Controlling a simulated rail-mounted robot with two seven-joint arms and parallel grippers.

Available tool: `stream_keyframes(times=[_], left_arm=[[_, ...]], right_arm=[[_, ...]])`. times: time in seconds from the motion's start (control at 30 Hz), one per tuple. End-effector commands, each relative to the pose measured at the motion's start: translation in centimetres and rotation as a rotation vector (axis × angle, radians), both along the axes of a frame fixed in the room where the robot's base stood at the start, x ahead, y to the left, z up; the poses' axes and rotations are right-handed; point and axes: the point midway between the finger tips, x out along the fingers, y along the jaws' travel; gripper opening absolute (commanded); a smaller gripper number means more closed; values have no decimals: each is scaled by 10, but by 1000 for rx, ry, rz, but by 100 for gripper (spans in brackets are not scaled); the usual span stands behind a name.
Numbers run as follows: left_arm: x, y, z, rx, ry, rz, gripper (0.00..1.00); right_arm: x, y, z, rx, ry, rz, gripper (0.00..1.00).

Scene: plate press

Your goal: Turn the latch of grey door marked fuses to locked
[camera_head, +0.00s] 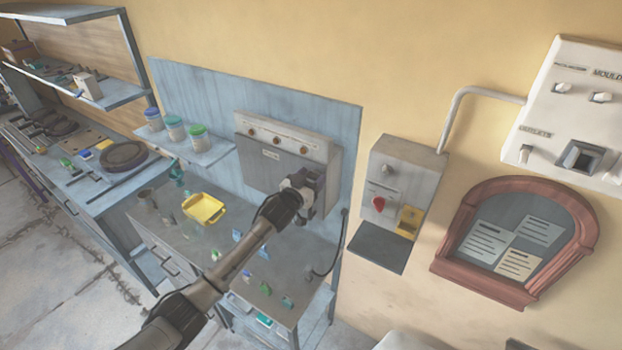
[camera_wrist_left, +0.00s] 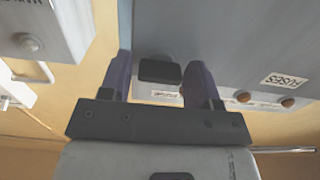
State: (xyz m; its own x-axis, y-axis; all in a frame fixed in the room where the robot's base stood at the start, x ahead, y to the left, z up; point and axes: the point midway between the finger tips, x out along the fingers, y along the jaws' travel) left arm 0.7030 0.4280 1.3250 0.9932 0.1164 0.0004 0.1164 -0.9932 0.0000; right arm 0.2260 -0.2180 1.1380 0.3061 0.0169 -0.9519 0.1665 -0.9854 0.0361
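The grey door marked FUSES (camera_head: 268,165) is on the front of a grey wall box above the bench. In the left wrist view its label (camera_wrist_left: 285,79) shows to the right, upside down. A dark latch handle (camera_wrist_left: 160,70) stands out from the grey face, with a small label below it too blurred to read. My left gripper (camera_head: 308,192) is at the box's right end, hiding the latch in the head view. In the left wrist view its two fingers (camera_wrist_left: 160,82) are apart, one on each side of the latch, the right one very close to it. My right gripper is not in view.
Knobs (camera_head: 276,138) line the strip above the door. A bench below holds a yellow tray (camera_head: 204,208) and several small items. A shelf (camera_head: 205,152) with jars is left of the box. A switch box (camera_head: 402,170) with a red knob is on the wall to the right.

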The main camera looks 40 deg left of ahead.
Motion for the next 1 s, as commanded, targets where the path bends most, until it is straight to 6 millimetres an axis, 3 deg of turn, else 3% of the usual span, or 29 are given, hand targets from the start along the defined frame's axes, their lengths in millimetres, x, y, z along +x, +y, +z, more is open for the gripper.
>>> stream_keyframes(times=[0.4, 0.67, 1.0], left_arm=[[0, 0, 0, 0, 0, 0, 19], [0, 0, 0, 44, 5, 0, 19], [0, 1, 0, 295, 36, 0, 19]], right_arm=[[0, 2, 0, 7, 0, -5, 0], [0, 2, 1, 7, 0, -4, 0], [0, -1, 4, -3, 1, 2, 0]])
